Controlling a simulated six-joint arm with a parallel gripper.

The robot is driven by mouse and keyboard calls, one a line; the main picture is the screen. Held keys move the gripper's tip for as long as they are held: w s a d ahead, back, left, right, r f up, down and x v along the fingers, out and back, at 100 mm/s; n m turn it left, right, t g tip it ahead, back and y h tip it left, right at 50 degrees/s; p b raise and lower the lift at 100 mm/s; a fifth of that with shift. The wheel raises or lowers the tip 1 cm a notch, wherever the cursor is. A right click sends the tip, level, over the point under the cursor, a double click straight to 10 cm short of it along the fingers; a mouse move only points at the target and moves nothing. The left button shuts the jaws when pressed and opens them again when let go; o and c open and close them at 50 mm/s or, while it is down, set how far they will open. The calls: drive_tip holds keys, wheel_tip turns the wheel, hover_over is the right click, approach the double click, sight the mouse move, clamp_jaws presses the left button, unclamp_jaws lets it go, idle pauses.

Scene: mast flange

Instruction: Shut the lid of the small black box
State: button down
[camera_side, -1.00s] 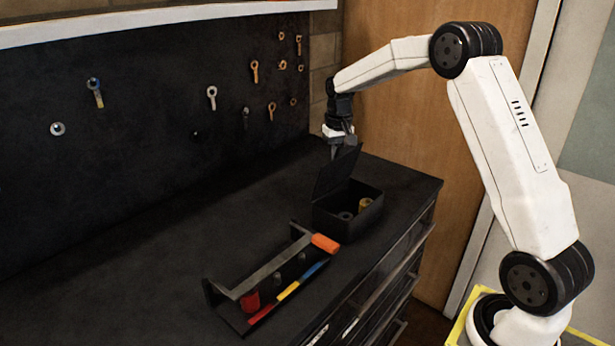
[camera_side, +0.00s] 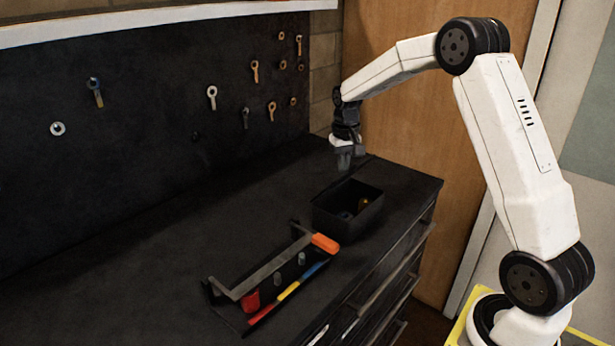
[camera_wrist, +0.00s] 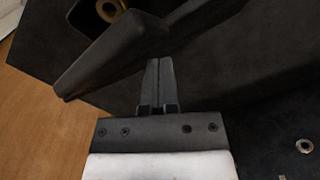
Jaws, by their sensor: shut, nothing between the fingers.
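The small black box (camera_side: 345,228) stands near the bench's right edge with its inside in view. A gold item (camera_side: 363,203) and a darker one lie in it. Its lid shows in the wrist view as a thick dark slab (camera_wrist: 110,62) running diagonally above my fingertips. In the side view the lid is not clear as a raised panel, and I cannot tell its angle. My gripper (camera_side: 344,168) is shut and empty, pointing down behind the box. In the wrist view its closed fingertips (camera_wrist: 158,60) are close to the slab; contact cannot be told.
A black tool tray (camera_side: 240,318) with a long handle and coloured tools stands left of the box. A dark pegboard (camera_side: 160,120) with hanging tools rises behind. Much of the left bench top (camera_side: 120,265) is clear.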

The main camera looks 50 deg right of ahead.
drive_tip(key=shift+s+f, duration=0.2)
drive_tip(key=shift+s, duration=0.3)
drive_tip(key=shift+s+f, duration=0.3)
drive_tip(key=shift+f, duration=0.1)
drive_tip(key=shift+s+f, duration=0.5)
drive_tip(key=shift+f, duration=0.05)
drive_tip(key=shift+s+f, duration=0.25)
drive_tip(key=shift+f, duration=0.05)
drive_tip(key=shift+s+f, duration=0.15)
drive_tip(key=shift+f, duration=0.45)
drive_tip(key=shift+s+f, duration=0.2)
drive_tip(key=shift+f, duration=0.7)
drive_tip(key=shift+r, duration=4.05)
